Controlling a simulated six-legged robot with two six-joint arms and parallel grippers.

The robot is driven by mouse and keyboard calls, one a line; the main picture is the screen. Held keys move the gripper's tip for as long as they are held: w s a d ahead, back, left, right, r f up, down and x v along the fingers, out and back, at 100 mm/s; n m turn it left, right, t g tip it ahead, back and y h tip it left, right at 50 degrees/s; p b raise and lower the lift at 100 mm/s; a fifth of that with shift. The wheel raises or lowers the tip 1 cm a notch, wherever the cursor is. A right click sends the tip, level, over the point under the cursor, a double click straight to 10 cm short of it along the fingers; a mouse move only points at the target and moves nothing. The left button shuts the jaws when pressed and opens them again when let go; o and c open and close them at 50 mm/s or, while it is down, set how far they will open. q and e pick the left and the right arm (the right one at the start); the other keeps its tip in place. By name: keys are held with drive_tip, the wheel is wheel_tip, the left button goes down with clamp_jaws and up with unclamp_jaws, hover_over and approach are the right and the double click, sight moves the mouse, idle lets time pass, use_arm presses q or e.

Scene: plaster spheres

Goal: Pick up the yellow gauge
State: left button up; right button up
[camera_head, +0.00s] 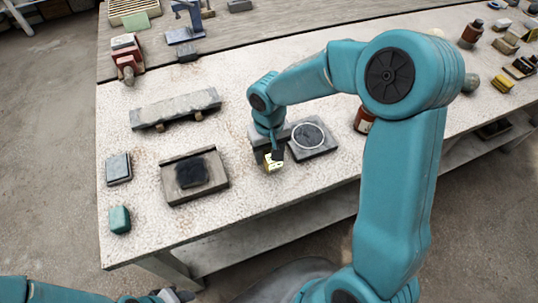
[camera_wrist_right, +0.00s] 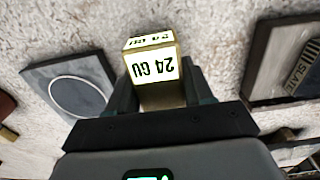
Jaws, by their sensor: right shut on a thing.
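The yellow gauge (camera_head: 270,166) is a small block near the front edge of the pale table. In the right wrist view the gauge (camera_wrist_right: 155,72) has brass-yellow edges and white faces with dark "24 CU" lettering, upside down in the picture. My right gripper (camera_head: 273,156) is shut on it, with a dark finger on each side; these also show in the wrist view. Whether the gauge touches the table is hard to tell. My left gripper (camera_head: 172,295) is partly visible at the bottom edge, away from the table, and its fingers are unclear.
A grey slab with a pale ring (camera_head: 308,135) lies just right of the gauge. A framed dark plate (camera_head: 194,175) lies to the left, with a teal block (camera_head: 119,219) and a grey block (camera_head: 118,169) beyond. A long stone bar (camera_head: 175,108) lies behind.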

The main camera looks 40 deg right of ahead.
wheel_tip(320, 180, up, 18)
drive_tip(key=shift+f, duration=0.1)
